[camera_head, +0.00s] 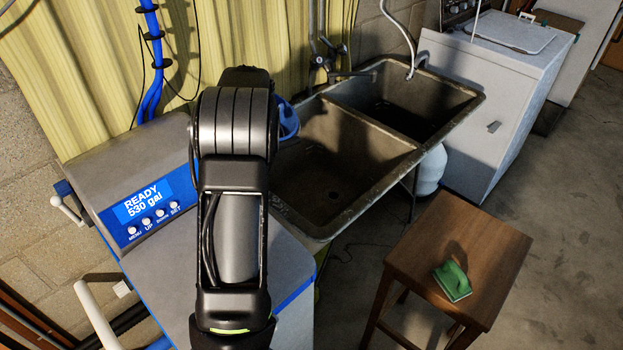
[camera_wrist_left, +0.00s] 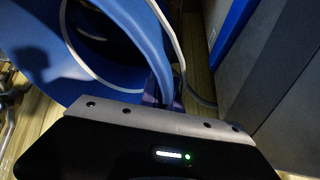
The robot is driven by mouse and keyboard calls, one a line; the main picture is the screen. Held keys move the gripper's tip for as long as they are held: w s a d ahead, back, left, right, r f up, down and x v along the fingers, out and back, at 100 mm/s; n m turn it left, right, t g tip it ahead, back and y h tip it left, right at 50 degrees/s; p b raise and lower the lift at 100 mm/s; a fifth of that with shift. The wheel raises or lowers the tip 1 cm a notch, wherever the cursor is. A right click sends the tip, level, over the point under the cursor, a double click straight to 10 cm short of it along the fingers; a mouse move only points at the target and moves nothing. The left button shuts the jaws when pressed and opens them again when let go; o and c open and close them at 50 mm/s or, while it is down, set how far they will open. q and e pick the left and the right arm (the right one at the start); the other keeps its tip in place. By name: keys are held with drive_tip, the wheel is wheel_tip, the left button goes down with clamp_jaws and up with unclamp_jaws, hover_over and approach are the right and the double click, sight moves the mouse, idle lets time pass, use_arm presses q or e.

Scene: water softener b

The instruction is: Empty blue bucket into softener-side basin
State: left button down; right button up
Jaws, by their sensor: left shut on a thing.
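The blue bucket (camera_head: 288,120) shows only in part behind my left arm in the head view, by the back left corner of the softener-side basin (camera_head: 340,170). In the left wrist view the bucket (camera_wrist_left: 75,75) fills the upper left, with its pale wire handle curving across it. My left gripper (camera_wrist_left: 165,95) is shut on the bucket's wall or rim; my arm hides this grip in the head view. The bucket looks tilted in the wrist view, and I cannot see its contents. The basin looks empty. My right gripper is in neither view.
The grey water softener (camera_head: 150,190) stands left of the sink. A faucet (camera_head: 335,70) rises behind the sink, with the second basin (camera_head: 405,100) to the right. A white washer (camera_head: 500,90) stands beyond.

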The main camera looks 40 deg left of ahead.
use_arm(q)
drive_tip(key=d+y+b, duration=0.1)
drive_tip(key=w+d+y+b, duration=0.1)
drive_tip(key=b, duration=0.1)
drive_tip(key=d+r+y+b, duration=0.1)
drive_tip(key=shift+w+d+m+g+b, duration=0.2)
drive_tip(key=shift+m+g+b, duration=0.2)
drive_tip(key=shift+w+d+y+b, duration=0.1)
drive_tip(key=shift+d+y+b, duration=0.1)
drive_tip(key=shift+y+b, duration=0.1)
drive_tip(key=shift+d+r, duration=0.15)
idle(0.5)
drive_tip(key=shift+w+d+y+b, duration=0.1)
drive_tip(key=shift+d+y+b, duration=0.1)
drive_tip(key=shift+y+b, duration=0.3)
drive_tip(key=shift+d+f+b, duration=0.1)
drive_tip(key=shift+f+b, duration=0.1)
drive_tip(key=shift+b, duration=0.1)
idle(0.4)
drive_tip(key=shift+w+d+f+g+y+b, duration=0.15)
drive_tip(key=shift+d+f+g+y+b, duration=0.2)
drive_tip(key=shift+b, duration=0.25)
idle(0.4)
